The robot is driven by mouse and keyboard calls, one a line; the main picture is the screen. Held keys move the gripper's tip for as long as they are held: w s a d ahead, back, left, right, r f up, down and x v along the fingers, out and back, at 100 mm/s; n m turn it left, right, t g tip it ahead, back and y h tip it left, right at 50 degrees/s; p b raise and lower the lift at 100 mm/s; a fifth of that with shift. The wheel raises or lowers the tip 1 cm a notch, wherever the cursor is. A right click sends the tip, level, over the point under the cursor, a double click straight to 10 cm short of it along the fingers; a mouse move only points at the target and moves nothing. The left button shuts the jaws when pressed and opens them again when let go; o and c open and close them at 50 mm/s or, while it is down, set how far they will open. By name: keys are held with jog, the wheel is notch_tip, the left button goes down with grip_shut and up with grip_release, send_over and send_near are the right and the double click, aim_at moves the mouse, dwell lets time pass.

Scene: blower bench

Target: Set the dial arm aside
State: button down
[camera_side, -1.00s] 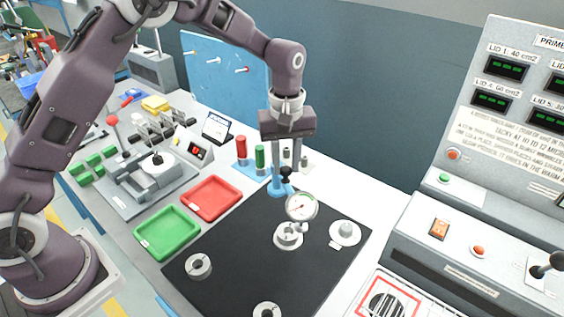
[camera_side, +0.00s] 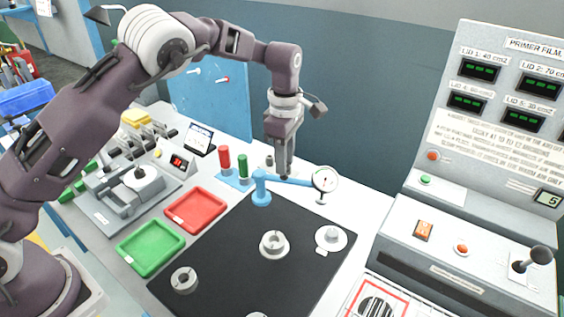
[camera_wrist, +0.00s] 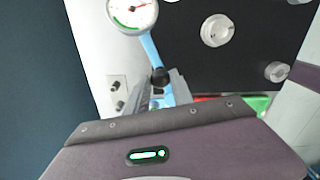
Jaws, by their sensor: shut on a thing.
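The dial arm (camera_side: 297,182) is a light blue bar on a blue post (camera_side: 261,191), with a round white dial gauge (camera_side: 325,179) at its outer end. My gripper (camera_side: 284,176) is shut on the bar, between post and gauge. In the wrist view my gripper's fingers (camera_wrist: 160,86) flank the blue bar (camera_wrist: 152,50) by its black knob (camera_wrist: 160,76), and the gauge (camera_wrist: 132,12) is cut by the top edge. In the side view the gauge hangs behind the black mat, clear of the ringed grey part (camera_side: 273,245). The exact finger contact is hard to see.
A flanged grey part (camera_side: 331,238) sits on the black mat (camera_side: 225,270), in front of the gauge. A red tray (camera_side: 195,209) and a green tray (camera_side: 150,249) lie to the left. Red and green cylinders (camera_side: 225,158) stand behind the post. The control panel fills the right.

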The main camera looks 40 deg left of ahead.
jog(key=shift+w+a+n, duration=0.3)
jog(key=shift+w+n, duration=0.35)
jog(key=shift+n, duration=0.55)
jog(key=c, duration=1.1)
grip_release()
notch_tip(320, 180, up, 7)
jog(key=shift+r, duration=0.1)
jog(key=shift+a, duration=0.1)
